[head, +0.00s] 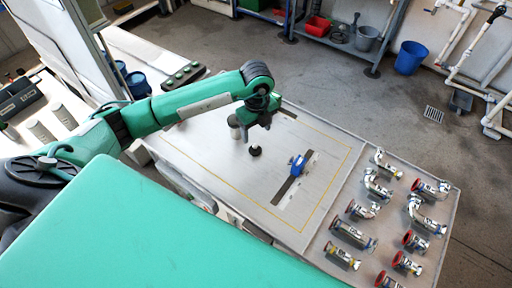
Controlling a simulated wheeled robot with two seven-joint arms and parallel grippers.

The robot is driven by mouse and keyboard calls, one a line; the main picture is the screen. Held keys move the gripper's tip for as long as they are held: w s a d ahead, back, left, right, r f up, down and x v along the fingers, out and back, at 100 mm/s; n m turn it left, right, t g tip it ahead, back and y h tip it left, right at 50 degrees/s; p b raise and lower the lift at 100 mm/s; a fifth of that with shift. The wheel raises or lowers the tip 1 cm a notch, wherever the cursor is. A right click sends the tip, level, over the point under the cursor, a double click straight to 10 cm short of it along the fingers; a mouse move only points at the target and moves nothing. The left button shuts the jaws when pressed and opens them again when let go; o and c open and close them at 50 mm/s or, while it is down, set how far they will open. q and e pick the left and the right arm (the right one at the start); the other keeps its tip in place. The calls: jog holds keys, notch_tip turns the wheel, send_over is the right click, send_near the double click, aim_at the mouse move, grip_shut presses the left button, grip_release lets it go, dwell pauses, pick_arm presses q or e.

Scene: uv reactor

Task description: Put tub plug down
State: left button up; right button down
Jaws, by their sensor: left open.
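The tub plug appears to be the small black round piece (254,151) on the grey worktop (215,170). It is just below my left gripper (251,133) in the head view. The left gripper points down and is open. The picture is too small to show whether its fingers touch the plug. My right gripper is not in view.
A blue clamp-like piece (298,164) sits on a dark strip to the right. A tray (325,238) of several metal fittings lies at the right. The worktop's front left is clear.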

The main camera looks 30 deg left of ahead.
aim_at(255, 145)
pick_arm(q)
notch_tip(255, 145, down, 3)
jog(key=f+p, duration=0.1)
jog(key=f, duration=0.1)
jog(key=f+p, duration=0.1)
jog(key=f, duration=0.1)
jog(key=shift+s+a+f+p, duration=0.2)
jog(key=shift+f+p, duration=0.1)
jog(key=shift+f, duration=0.4)
jog(key=c, duration=1.2)
jog(key=shift+o, duration=0.2)
jog(key=shift+r, duration=0.15)
